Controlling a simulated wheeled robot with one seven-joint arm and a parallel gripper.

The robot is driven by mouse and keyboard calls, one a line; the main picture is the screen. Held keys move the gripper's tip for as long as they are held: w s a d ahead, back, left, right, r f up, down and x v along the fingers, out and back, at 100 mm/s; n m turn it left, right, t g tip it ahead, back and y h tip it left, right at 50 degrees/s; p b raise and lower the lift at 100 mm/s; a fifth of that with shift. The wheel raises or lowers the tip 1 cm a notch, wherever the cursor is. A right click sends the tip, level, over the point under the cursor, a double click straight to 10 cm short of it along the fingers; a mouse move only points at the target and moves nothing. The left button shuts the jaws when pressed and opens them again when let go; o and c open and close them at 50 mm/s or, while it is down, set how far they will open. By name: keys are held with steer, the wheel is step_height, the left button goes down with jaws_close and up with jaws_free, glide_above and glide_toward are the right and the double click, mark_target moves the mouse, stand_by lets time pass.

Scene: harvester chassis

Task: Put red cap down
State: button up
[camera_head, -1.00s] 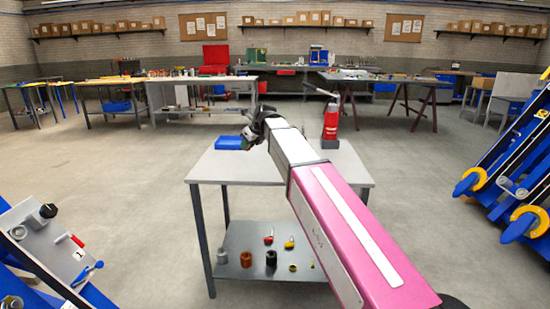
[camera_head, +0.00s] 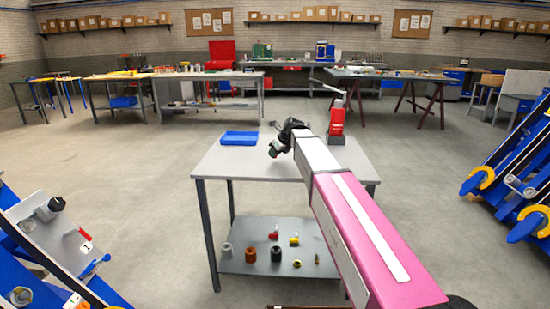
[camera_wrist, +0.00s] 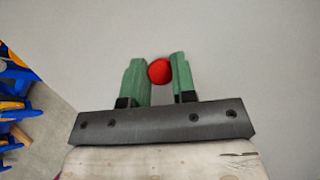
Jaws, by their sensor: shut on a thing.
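The red cap (camera_wrist: 159,71) shows in the wrist view as a small round red thing between the green fingers of my gripper (camera_wrist: 156,66). My gripper is shut on it, with a grey surface beyond. In the head view my gripper (camera_head: 274,150) is over the middle of the grey table's top (camera_head: 230,165), right of the blue tray. The cap cannot be made out there. I cannot tell whether the cap touches the tabletop.
The blue tray (camera_head: 239,138) lies at the table's back left. A red bottle jack (camera_head: 337,122) stands at the back right. The front left of the tabletop is clear. Several small parts lie on the lower shelf (camera_head: 240,265). Blue machinery (camera_head: 515,180) stands at the right.

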steer(key=shift+f, duration=1)
steer(key=o, duration=0.9)
steer(key=v, duration=1.2)
